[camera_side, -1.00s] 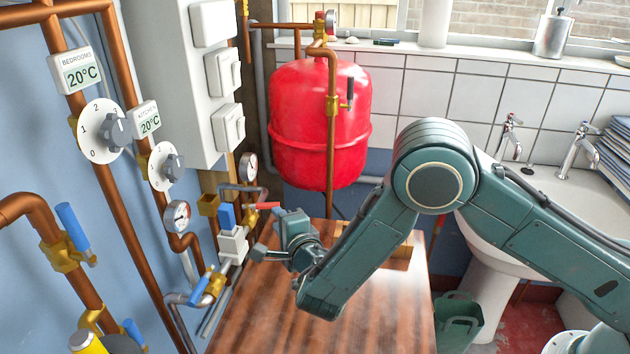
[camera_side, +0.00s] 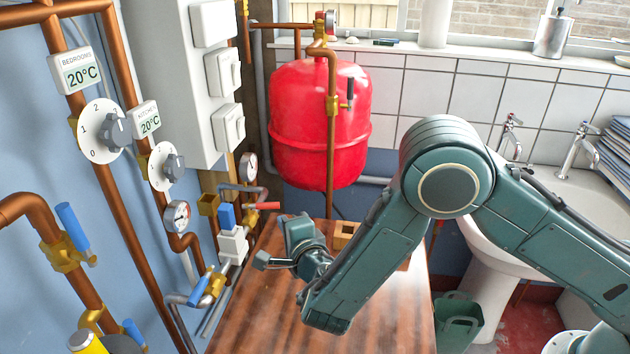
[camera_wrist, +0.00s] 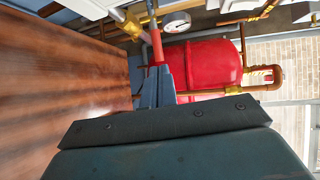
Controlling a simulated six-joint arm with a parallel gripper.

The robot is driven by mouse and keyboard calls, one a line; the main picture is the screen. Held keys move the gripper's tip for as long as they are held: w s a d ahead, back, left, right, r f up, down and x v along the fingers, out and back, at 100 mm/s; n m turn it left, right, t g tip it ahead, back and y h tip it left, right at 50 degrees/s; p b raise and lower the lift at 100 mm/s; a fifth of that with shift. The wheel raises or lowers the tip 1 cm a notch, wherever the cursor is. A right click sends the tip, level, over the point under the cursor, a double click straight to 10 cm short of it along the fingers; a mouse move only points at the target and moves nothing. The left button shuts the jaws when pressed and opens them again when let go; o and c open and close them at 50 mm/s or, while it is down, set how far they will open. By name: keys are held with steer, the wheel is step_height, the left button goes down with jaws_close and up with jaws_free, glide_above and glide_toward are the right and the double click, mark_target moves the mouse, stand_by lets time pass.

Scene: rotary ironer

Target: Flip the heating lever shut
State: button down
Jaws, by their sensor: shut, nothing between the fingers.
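No label shows which lever is the heating lever. The red-handled lever (camera_side: 264,206) points right from a brass valve on the pipework left of the red tank. It also shows in the wrist view (camera_wrist: 155,44), just beyond my fingertips, with its lower end running behind them. My gripper (camera_side: 262,261) is shut and empty, in front of and below the red handle in the side view. Its closed fingers also show in the wrist view (camera_wrist: 158,84). Blue-handled levers sit on a lower pipe (camera_side: 199,290) and on the copper pipe at the left (camera_side: 73,226).
A wooden worktop (camera_side: 262,325) lies under my gripper, mostly clear, with a small wooden block (camera_side: 345,231) on it. The red tank (camera_side: 318,125) hangs behind. Gauges and pipes crowd the left wall, including a round gauge (camera_side: 177,216). A sink stands at right.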

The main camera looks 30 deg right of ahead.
steer(key=w+r+n+g, duration=0.3)
steer(key=r+n+g, duration=0.1)
steer(key=r+n, duration=0.2)
steer(key=w+a+r+n+g+h, duration=0.1)
steer(key=w+r+n+g, duration=0.2)
steer(key=r+n, duration=0.3)
steer(key=shift+w+a+n+g+h, duration=0.2)
steer(key=shift+w+n+g+h, duration=0.15)
steer(key=shift+n+g, duration=0.5)
steer(key=shift+w, duration=0.15)
glide_above(266, 206)
steer(key=w+d, duration=0.1)
steer(key=w, duration=0.1)
step_height(266, 206, down, 7)
steer(key=shift+s+a+f, duration=0.15)
steer(key=shift+s+f, duration=0.2)
steer(key=shift+f, duration=0.25)
steer(key=shift+s+a+f, duration=0.15)
steer(key=shift+s+f, duration=0.15)
steer(key=shift+f, duration=0.3)
steer(key=shift+s+a+f, duration=0.15)
steer(key=shift+s+f, duration=0.2)
steer(key=shift+f, duration=0.25)
